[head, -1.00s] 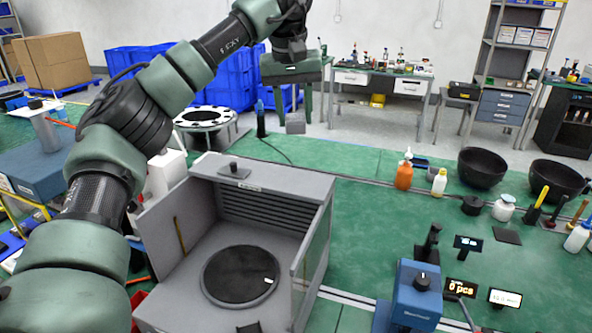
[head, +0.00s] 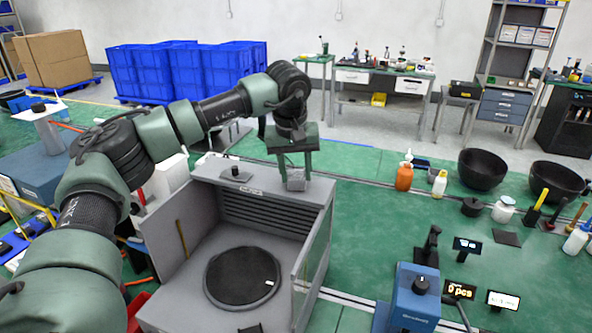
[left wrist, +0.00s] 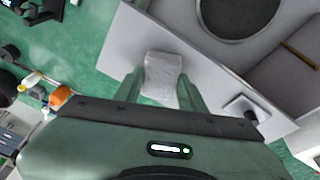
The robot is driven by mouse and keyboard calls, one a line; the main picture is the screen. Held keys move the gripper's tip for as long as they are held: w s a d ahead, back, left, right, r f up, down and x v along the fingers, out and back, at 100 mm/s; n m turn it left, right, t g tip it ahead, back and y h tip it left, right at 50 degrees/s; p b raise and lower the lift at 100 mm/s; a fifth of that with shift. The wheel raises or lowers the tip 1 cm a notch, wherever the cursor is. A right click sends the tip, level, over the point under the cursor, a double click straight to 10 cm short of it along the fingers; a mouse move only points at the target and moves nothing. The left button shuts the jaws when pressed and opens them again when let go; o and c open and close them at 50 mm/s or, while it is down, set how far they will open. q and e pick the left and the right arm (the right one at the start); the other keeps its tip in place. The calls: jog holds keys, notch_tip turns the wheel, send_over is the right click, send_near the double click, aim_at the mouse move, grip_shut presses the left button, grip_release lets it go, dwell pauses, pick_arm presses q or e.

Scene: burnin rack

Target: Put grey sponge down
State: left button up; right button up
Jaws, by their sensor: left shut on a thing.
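The grey sponge (head: 296,180) is a small grey block. In the head view it hangs at the tips of my left gripper (head: 294,174), over the back right corner of the grey open-topped box. In the left wrist view the sponge (left wrist: 163,75) sits between the two green fingers of my left gripper (left wrist: 160,88), which are shut on it. The box's light grey top panel (left wrist: 215,80) lies below it in that view; I cannot tell whether the sponge touches it. My right gripper does not show.
The grey box (head: 160,213) holds a round black plate (head: 242,277). A small black knob (head: 235,172) stands on its back ledge. An orange bottle (head: 404,177) and black bowls (head: 482,168) stand to the right on the green table (head: 375,225). Free table lies right of the box.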

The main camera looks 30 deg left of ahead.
pick_arm(q)
jog(key=shift+f, duration=0.1)
jog(key=o, duration=1.2)
jog(key=b+v, duration=0.2)
jog(key=v, duration=1)
jog(key=shift+r, duration=0.2)
